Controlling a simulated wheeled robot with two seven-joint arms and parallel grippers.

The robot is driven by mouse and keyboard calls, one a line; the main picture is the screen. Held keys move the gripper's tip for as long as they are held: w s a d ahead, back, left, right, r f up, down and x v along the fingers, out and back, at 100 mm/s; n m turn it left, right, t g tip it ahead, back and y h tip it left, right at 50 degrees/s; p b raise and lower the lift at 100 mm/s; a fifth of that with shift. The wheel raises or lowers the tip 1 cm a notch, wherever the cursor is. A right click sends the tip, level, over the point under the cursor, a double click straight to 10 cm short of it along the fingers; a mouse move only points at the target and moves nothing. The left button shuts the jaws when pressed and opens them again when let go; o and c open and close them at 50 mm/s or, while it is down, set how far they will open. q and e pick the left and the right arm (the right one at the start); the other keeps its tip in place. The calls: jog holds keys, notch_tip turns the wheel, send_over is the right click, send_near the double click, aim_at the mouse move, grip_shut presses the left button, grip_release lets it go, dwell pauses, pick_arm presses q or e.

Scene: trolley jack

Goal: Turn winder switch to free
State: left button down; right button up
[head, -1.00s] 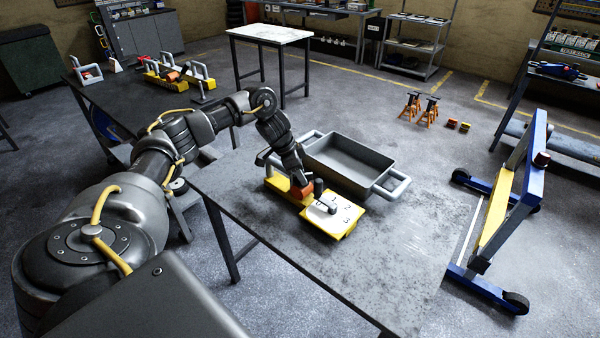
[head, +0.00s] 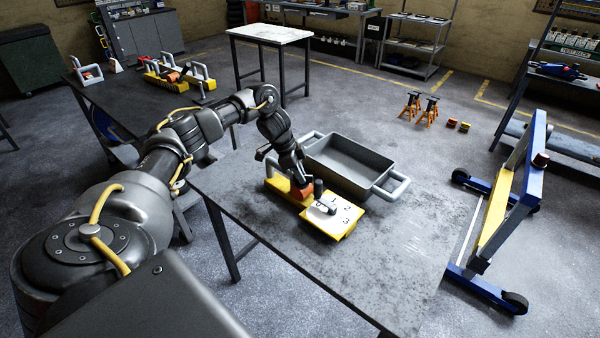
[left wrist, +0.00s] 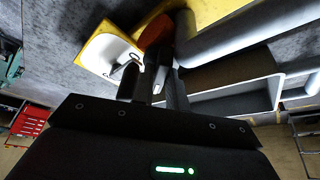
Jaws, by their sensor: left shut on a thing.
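The winder (head: 346,228) is a yellow block with a white face plate marked 1, 2 and 3, lying on the dark worktable. Its winder switch (head: 326,208) is a small grey lever on that plate, with a dark upright post and an orange-red part beside it. My left gripper (head: 304,184) reaches down to it from the upper left. In the left wrist view the fingers (left wrist: 153,88) are close together on a grey piece at the plate, which looks like part of the switch. The fingers hide much of the grip. My right gripper is not in view.
A grey open tray (head: 388,166) with handles stands just behind the winder on the worktable (head: 395,270). The table's front right is clear. A blue-and-yellow wheeled frame (head: 510,200) stands on the floor at right. Another bench with tools is at left.

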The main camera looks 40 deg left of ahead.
pick_arm(q)
jog(key=m, duration=0.1)
jog(key=m+g+p, duration=0.1)
jog(key=m, duration=0.2)
jog(key=shift+w+r+g, duration=0.2)
jog(key=shift+w+g, duration=0.05)
jog(key=shift+g, duration=0.05)
jog(key=shift+f+m+g+h, duration=0.1)
jog(key=shift+m+g+h, duration=0.2)
jog(key=shift+m, duration=0.5)
jog(key=shift+a+m+g, duration=0.1)
jog(key=shift+m+g, duration=0.2)
jog(key=shift+m, duration=0.5)
jog(key=c, duration=1.4)
grip_release()
